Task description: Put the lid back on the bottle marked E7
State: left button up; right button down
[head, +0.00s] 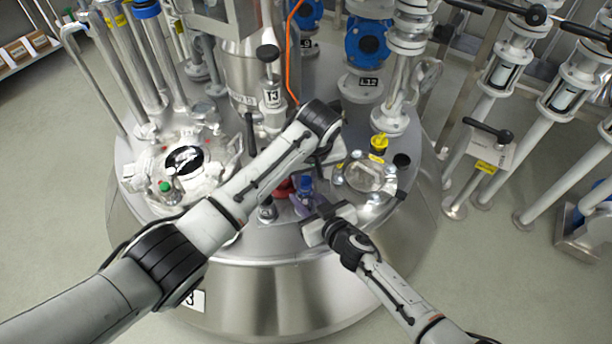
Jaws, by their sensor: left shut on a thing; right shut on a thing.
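A small bottle with a purple body (301,205) stands near the front of the steel vessel top, and its marking cannot be read. A blue lid (305,183) shows at the bottle's top; whether it is seated or just above cannot be told. My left gripper (313,167) reaches down from above by the blue lid and seems shut on it, its fingertips partly hidden by my own wrist. My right gripper (311,214) comes in from the lower right and is shut on the purple bottle, partly covering it.
A small clear bottle (267,210) stands just left. A green-capped bottle (166,190) is farther left by a round port. A yellow-capped item (378,143) and a dark cap (402,160) stand right. Pipes and blue valves (367,42) crowd the back of the vessel top (270,238).

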pick_arm(q)
jog(key=shift+f, duration=0.6)
jog(key=m, duration=0.3)
jog(key=m+h, duration=0.1)
jog(key=shift+a, duration=0.3)
jog(key=m, duration=0.2)
jog(key=m+h, duration=0.1)
jog(key=m, duration=0.2)
jog(key=shift+a+m+h, duration=0.1)
jog(key=shift+m+h, duration=0.2)
jog(key=o, duration=1)
jog(key=shift+r, duration=0.1)
